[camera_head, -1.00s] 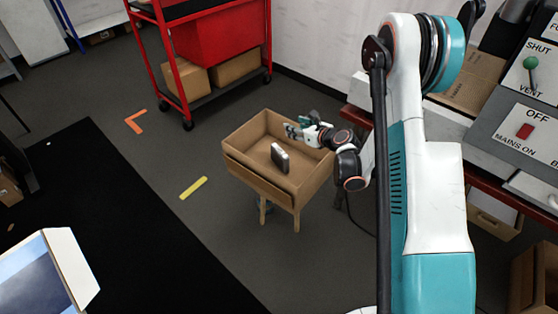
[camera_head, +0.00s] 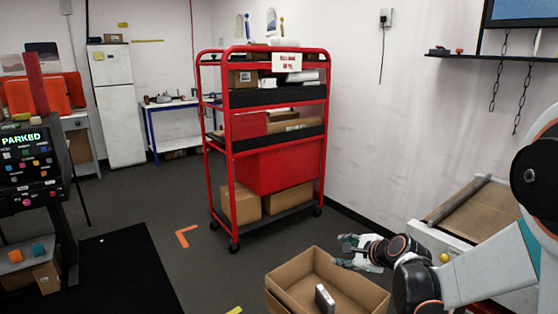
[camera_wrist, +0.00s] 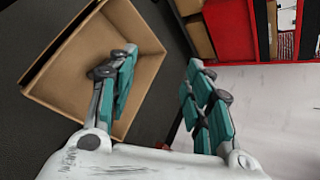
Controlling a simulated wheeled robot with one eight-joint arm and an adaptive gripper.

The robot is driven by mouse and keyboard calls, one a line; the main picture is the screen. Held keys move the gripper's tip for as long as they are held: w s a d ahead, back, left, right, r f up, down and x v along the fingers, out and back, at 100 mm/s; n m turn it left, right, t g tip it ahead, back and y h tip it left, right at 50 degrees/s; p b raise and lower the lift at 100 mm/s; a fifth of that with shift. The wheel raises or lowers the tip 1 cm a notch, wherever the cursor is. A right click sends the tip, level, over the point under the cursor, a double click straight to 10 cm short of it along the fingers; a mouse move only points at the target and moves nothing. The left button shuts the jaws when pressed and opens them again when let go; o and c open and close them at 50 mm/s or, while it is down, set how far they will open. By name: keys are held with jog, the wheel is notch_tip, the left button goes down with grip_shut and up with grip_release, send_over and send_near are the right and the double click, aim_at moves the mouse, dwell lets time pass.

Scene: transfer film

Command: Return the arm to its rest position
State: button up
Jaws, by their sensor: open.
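My gripper (camera_head: 357,253) is open and empty, at the back right of an open cardboard box (camera_head: 283,299) in the head view. My white and teal arm reaches in from the right edge of that view. In the wrist view the two teal-padded fingers of my gripper (camera_wrist: 160,88) stand apart with nothing between them. The box (camera_wrist: 66,62) shows behind the left finger there. A small grey and white device (camera_head: 324,299) stands in the box in the head view.
A red shelf trolley (camera_head: 266,150) stands behind the box. A white wall (camera_head: 370,110) and a bench with a cardboard-coloured panel (camera_head: 474,213) lie to the right. A dark panel stand (camera_head: 30,165) is at the left.

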jog(key=s+a+r+n+g+h, duration=0.1)
jog(key=s+r+n, duration=0.5)
jog(key=s, duration=0.3)
jog(key=s+r+n+g+h, duration=0.1)
jog(key=s+n, duration=0.6)
jog(key=s, duration=0.4)
jog(key=s+d+r+n+g+h, duration=0.1)
jog(key=s+n+h, duration=0.1)
jog(key=s+n, duration=0.5)
jog(key=s, duration=0.5)
jog(key=shift+s+d+r+n, duration=0.2)
jog(key=shift+d+r+n, duration=0.05)
jog(key=shift+r+n, duration=0.05)
